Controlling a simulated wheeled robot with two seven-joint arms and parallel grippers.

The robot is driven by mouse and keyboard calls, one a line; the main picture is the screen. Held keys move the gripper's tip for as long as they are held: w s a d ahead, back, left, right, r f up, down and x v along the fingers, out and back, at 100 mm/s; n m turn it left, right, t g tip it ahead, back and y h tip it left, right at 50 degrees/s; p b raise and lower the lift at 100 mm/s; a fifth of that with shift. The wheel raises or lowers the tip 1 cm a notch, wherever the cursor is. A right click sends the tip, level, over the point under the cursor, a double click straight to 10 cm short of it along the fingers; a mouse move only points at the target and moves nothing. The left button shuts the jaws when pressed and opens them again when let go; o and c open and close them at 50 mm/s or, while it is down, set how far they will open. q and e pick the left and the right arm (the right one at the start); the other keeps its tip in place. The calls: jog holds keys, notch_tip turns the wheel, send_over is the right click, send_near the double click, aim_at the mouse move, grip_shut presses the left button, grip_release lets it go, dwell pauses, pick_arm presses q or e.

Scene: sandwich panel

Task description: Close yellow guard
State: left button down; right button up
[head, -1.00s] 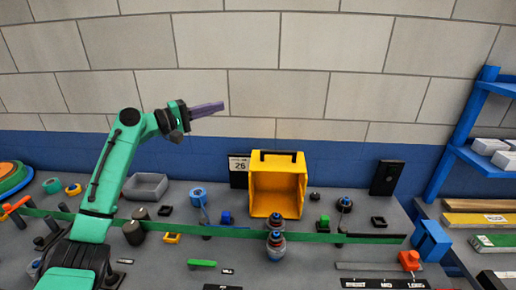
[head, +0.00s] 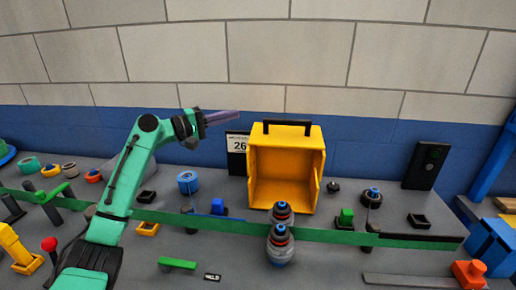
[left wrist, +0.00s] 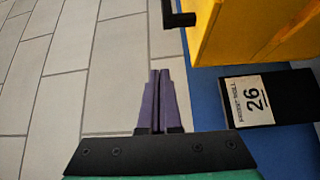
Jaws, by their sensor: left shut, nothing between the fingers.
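The yellow guard (head: 284,180) stands at the back of the grey panel in the head view, its hollow side facing me and a black handle (head: 287,123) along its top edge. Its yellow side (left wrist: 240,30) and part of the black handle show at the upper right in the left wrist view. My left gripper (head: 238,115) is up left of the guard, near handle height and apart from it. Its purple fingers (left wrist: 159,75) are together with nothing between them. My right gripper is not in view.
A black block with a "26" card (head: 238,145) stands just left of the guard. Grey-and-blue knobs (head: 281,213) stand in front of it, by a green strip (head: 330,236) across the panel. A black box (head: 427,165) stands at right.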

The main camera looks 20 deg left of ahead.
aim_at(258, 132)
pick_arm(q)
jog(key=w+d+p, duration=0.1)
jog(key=w+d, duration=0.1)
jog(key=w+d+f+p, duration=0.1)
jog(key=w+d, duration=0.1)
jog(key=w, duration=0.1)
jog(key=w+d+f, duration=0.1)
jog(key=w, duration=0.1)
jog(key=shift+w+d+p, duration=0.2)
jog(key=shift+d+p, duration=0.2)
jog(key=shift+d+f, duration=0.15)
jog(key=shift+f, duration=0.1)
jog(key=shift+s+d+f+p, duration=0.15)
jog(key=shift+s+p, duration=0.1)
jog(key=shift+s, duration=0.35)
jog(key=shift+s+d+r+p, duration=0.1)
jog(key=shift+s+p, duration=0.2)
jog(key=shift+s, duration=0.35)
jog(key=shift+s+d+f+p, duration=0.15)
jog(key=shift+s+p, duration=0.1)
jog(key=shift+s, duration=0.35)
jog(key=shift+d, duration=0.1)
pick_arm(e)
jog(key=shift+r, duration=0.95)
pick_arm(q)
jog(key=shift+w, duration=0.1)
jog(key=shift+d, duration=0.1)
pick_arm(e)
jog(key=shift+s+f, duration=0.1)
